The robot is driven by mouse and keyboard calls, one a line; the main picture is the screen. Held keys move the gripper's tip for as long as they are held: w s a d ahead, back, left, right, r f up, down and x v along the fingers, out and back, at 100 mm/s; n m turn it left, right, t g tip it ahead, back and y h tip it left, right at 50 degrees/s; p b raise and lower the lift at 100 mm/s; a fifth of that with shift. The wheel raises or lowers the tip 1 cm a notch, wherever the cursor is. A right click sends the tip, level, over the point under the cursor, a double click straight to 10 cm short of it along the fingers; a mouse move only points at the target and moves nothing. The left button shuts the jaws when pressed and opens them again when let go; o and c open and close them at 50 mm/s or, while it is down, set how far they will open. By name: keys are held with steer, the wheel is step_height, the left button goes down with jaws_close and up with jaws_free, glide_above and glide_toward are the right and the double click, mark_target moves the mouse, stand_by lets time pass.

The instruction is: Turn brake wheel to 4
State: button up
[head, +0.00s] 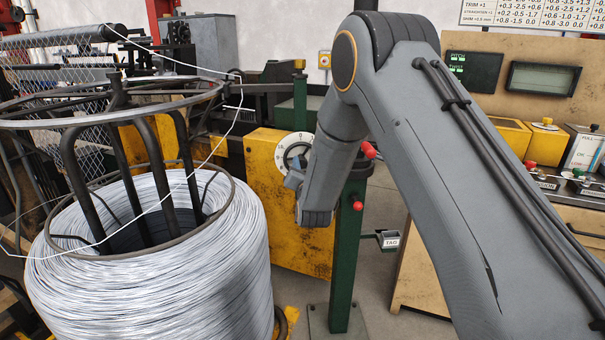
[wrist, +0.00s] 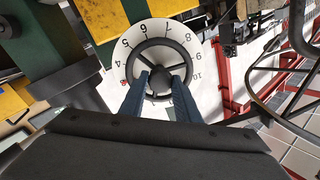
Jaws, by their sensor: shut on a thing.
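The brake wheel (wrist: 162,42) is a dark spoked ring with a hub, on a white numbered dial (wrist: 180,29). A small red mark shows at the dial's left edge, just below the 4. In the head view the dial (head: 290,147) is on a yellow box, partly hidden by my arm. My gripper (wrist: 162,77) has its two blue fingers at the wheel, shut on it near the hub. The exact contact is hard to see.
The yellow box (head: 262,205) carries the dial. A green post (head: 344,260) with red knobs stands just right of my gripper. A large wire coil (head: 150,275) under a round frame fills the left. A control desk (head: 540,190) stands at the right.

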steer(key=m+b, duration=0.4)
steer(key=m, duration=0.1)
steer(key=shift+m+b, duration=0.3)
steer(key=shift+b, duration=0.05)
stand_by(0.4)
steer(key=o, duration=1)
steer(key=shift+o, duration=0.2)
steer(key=shift+s, duration=0.1)
steer(key=s+d+b, duration=0.1)
steer(key=s+b, duration=0.1)
steer(key=s, duration=0.5)
steer(key=shift+s+f, duration=0.15)
steer(key=shift+s, duration=0.1)
